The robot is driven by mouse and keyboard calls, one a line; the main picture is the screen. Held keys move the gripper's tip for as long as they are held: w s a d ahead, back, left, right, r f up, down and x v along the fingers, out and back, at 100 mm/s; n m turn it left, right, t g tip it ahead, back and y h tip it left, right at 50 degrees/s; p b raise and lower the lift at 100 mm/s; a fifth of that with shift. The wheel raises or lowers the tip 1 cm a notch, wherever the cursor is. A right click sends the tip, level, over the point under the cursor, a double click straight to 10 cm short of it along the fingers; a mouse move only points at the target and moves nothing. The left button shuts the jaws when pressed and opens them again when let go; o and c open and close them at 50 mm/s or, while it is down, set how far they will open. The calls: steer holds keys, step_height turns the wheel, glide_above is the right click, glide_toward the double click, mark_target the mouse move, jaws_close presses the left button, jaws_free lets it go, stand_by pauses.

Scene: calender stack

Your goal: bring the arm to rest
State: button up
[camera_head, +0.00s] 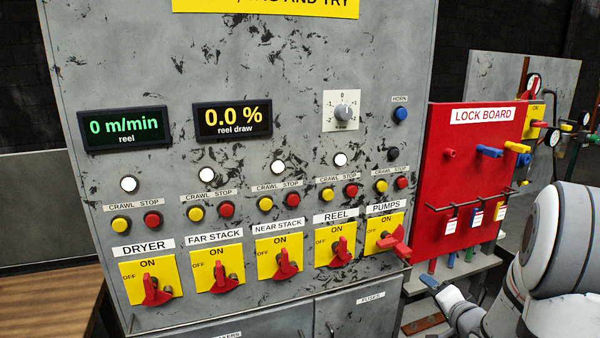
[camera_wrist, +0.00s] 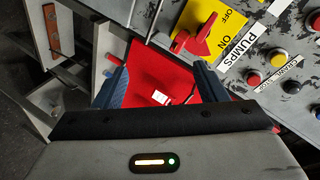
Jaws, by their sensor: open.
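My arm shows at the lower right of the head view, with my gripper (camera_head: 432,283) low beside the cabinet's right edge, below the pumps switch (camera_head: 387,240). In the wrist view my gripper (camera_wrist: 160,72) has its two blue fingers spread apart. No held object shows between them; behind the gap is the red lock board (camera_head: 462,190), which also shows in the wrist view (camera_wrist: 150,62). The pumps switch's red handle also shows in the wrist view (camera_wrist: 208,38), beyond the right finger. Any gap between finger and cabinet is hard to judge.
The grey control cabinet (camera_head: 300,80) carries several red-handled switches, such as the dryer switch (camera_head: 157,290), plus buttons and displays. The reel display (camera_head: 125,128) reads 0 m/min. Tags (camera_head: 476,218) hang on the lock board. A grey shelf (camera_head: 455,268) lies under it, close to my gripper.

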steer(key=s+a+r+n+g, duration=0.2)
steer(key=s+a, duration=0.3)
steer(key=s, duration=0.3)
steer(key=s+a+r+n+g, duration=0.2)
steer(key=s+a+n+g, duration=0.3)
steer(key=s, duration=0.3)
steer(key=s+a+r+n+g+h, duration=0.1)
steer(key=s+a+r+n+g, duration=0.1)
steer(key=s+a, duration=0.5)
steer(key=shift+s+a+r+n+g, duration=0.2)
steer(key=shift+s+n+g, duration=0.7)
steer(key=shift+g, duration=0.3)
